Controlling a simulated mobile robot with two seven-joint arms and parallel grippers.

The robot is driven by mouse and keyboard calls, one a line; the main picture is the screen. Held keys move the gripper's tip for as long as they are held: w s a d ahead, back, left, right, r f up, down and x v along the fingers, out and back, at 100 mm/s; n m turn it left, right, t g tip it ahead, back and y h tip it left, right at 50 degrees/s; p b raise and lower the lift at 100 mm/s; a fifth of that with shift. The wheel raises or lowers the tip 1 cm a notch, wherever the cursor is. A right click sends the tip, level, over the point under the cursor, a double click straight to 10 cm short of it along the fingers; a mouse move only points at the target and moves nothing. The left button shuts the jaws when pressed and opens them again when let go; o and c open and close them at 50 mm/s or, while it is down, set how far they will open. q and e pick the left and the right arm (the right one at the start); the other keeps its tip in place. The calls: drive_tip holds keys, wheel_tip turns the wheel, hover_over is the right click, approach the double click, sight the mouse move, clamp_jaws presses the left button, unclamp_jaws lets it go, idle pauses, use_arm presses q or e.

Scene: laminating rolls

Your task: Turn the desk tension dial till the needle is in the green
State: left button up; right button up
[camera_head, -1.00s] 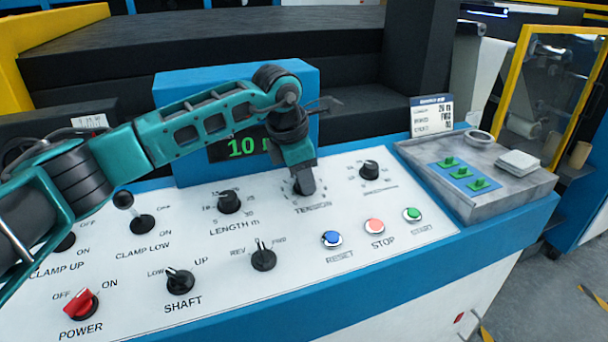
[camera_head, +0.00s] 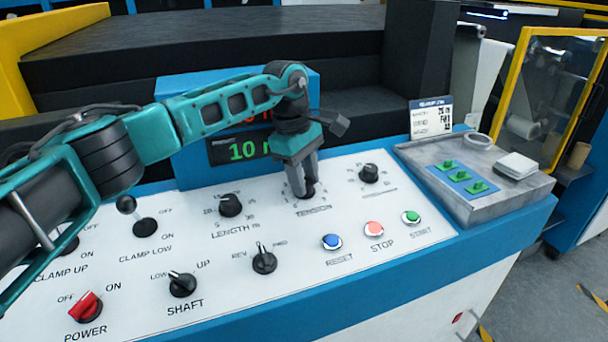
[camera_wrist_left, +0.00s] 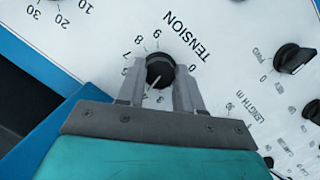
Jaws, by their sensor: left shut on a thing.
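The black tension dial (camera_head: 309,190) sits on the white sloping panel, with "TENSION" printed below it in the head view. My left gripper (camera_head: 303,193) comes down on it from above, one finger on each side, and is shut on it. In the left wrist view the dial (camera_wrist_left: 159,66) shows between the two grey fingers. Its pale pointer line slants down and left, towards the middle numbers of the scale; the exact number is hard to read. I cannot make out a needle or green band. My right gripper is not in view.
The length knob (camera_head: 230,205) is left of the dial and another black knob (camera_head: 369,173) is right. Reset (camera_head: 332,241), stop (camera_head: 374,229) and start (camera_head: 411,217) buttons are in front. A blue display box (camera_head: 196,160) stands behind, partly covered by my arm.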

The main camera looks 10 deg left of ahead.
use_arm(q)
drive_tip(key=shift+m+g+y, duration=0.3)
drive_tip(key=shift+m+g, duration=0.1)
drive_tip(key=shift+m, duration=1.1)
drive_tip(key=o, duration=1)
drive_tip(key=shift+o, duration=0.2)
wheel_tip(320, 180, up, 13)
drive_tip(key=a, duration=0.1)
drive_tip(key=shift+w+a+p, duration=0.25)
drive_tip(key=shift+w+p, duration=0.05)
drive_tip(key=shift+p, duration=0.05)
drive_tip(key=shift+f, duration=0.15)
